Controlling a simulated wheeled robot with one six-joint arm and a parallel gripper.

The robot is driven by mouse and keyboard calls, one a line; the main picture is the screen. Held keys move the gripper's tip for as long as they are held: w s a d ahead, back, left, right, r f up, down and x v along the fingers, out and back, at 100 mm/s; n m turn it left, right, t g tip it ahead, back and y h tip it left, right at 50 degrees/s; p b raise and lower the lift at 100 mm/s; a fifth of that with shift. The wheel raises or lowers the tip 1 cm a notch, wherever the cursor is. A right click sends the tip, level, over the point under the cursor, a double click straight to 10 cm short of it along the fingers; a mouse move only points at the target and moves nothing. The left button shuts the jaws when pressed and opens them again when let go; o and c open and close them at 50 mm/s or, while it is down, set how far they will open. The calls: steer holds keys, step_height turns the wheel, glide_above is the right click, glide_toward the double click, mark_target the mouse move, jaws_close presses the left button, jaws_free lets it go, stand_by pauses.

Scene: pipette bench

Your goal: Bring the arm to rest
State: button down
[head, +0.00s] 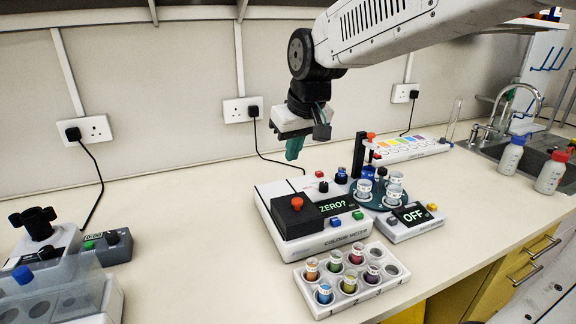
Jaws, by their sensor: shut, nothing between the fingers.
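My gripper (294,148) hangs from my arm at the upper middle of the head view, above the back of the bench. Its green fingers point down and are shut, with nothing seen between them. It is in the air just above and behind the colour meter (343,239), apart from it. The meter's screen reads "ZERO?". My arm reaches in from the upper right.
A white rack (322,309) with several coloured vials stands in front of the meter. A round holder with beakers, a device reading "OFF" (413,215), bottles (510,156) and a sink (543,160) lie right. A clear-lidded machine (60,285) stands left. The bench (190,230) between is clear.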

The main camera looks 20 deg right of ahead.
steer(key=shift+s+r, duration=0.25)
steer(key=shift+r, duration=0.2)
steer(key=s+d+f+m+g, duration=0.1)
steer(key=s+f, duration=0.1)
steer(key=s, duration=1)
steer(key=s+d+f+g, duration=0.1)
steer(key=s+d+f, duration=0.1)
steer(key=s, duration=1.1)
steer(key=shift+f+m+g+h, duration=0.3)
steer(key=shift+f+m+g, duration=0.1)
steer(key=shift+f, duration=0.4)
